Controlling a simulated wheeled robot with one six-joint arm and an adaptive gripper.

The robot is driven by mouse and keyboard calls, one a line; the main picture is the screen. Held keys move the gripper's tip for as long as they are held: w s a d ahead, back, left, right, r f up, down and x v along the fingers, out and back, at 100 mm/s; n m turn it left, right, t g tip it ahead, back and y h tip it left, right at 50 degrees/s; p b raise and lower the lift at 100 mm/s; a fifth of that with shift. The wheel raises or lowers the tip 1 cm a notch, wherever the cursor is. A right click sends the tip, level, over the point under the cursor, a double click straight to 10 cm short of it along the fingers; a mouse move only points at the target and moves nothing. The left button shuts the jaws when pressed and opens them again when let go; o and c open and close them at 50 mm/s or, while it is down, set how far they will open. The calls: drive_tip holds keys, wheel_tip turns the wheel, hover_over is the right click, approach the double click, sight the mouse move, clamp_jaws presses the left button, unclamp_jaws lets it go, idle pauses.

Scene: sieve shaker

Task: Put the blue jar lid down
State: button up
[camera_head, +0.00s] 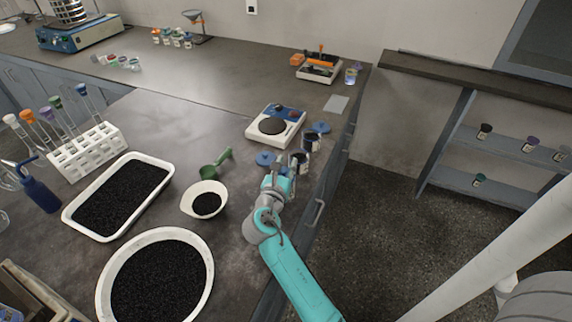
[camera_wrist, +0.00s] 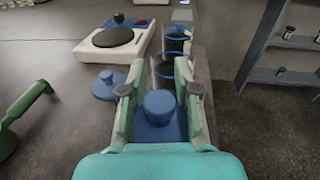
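My gripper (camera_wrist: 159,90) has a blue jar lid (camera_wrist: 159,108) between its fingers in the wrist view, knob facing the camera. The knob stands clear of both fingers. The lid's flat disc reaches the fingers on both sides, and its side edges are hidden by them. In the head view my gripper (camera_head: 277,178) is near the counter's right edge, beside the open-looking jars. A second blue lid (camera_head: 265,158) lies on the counter just left of the jars; it also shows in the wrist view (camera_wrist: 105,87).
Two jars with dark contents, the nearer jar (camera_head: 298,164) and the farther jar (camera_head: 311,143), stand along the counter's right edge. A green scoop (camera_head: 215,163) and a white bowl (camera_head: 190,205) are to the left.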

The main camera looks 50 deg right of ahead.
drive_tip(key=shift+r, duration=0.65)
drive_tip(key=v, duration=1.2)
drive_tip(key=shift+f, duration=0.1)
